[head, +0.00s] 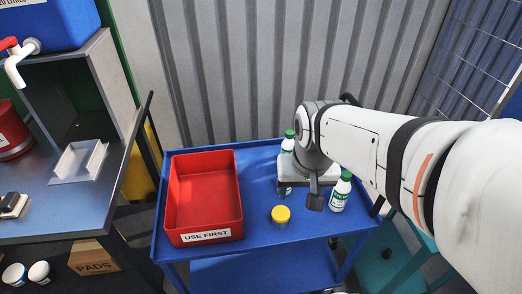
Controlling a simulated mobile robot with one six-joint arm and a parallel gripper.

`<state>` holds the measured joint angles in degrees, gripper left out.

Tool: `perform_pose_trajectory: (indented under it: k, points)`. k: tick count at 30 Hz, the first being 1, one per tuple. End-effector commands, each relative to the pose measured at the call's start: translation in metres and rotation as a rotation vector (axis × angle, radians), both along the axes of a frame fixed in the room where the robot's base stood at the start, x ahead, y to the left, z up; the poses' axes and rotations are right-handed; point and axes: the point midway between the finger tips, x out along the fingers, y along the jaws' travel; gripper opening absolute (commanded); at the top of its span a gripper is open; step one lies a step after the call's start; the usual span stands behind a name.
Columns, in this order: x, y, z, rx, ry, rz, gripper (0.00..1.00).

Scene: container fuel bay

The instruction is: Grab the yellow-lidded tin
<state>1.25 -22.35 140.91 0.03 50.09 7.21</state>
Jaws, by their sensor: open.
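The yellow-lidded tin (281,215) stands upright on the blue trolley top (258,187), near its front edge and right of the red bin. Its round yellow lid faces up and its short body shows below it. My gripper (300,191) is above the trolley, just behind and to the right of the tin. It is open, with the fingers pointing down and one dark finger showing at the right. A dark object shows between the fingers, partly hidden. The gripper is apart from the tin in this view.
A green-capped bottle (341,192) stands close to the right of my gripper; another (288,142) stands behind it. A red bin (205,197) labelled USE FIRST fills the trolley's left part. A grey bench (60,185) is at left, a corrugated wall (270,65) behind.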

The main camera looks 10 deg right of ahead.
Motion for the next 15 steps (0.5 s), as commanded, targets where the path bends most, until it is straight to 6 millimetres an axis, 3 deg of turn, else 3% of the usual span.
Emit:
perform_pose_trajectory:
  k: [1, 6, 12, 15]
  points:
    - [0.012, 0.0, -0.022, 0.012, 0.025, -0.061, 0.63]
    - [0.057, 0.0, -0.081, 0.053, 0.094, -0.333, 0.76]
    - [0.099, -0.001, -0.146, 0.077, 0.156, -0.617, 0.76]
    - [0.111, -0.001, -0.169, 0.081, 0.173, -0.711, 0.76]
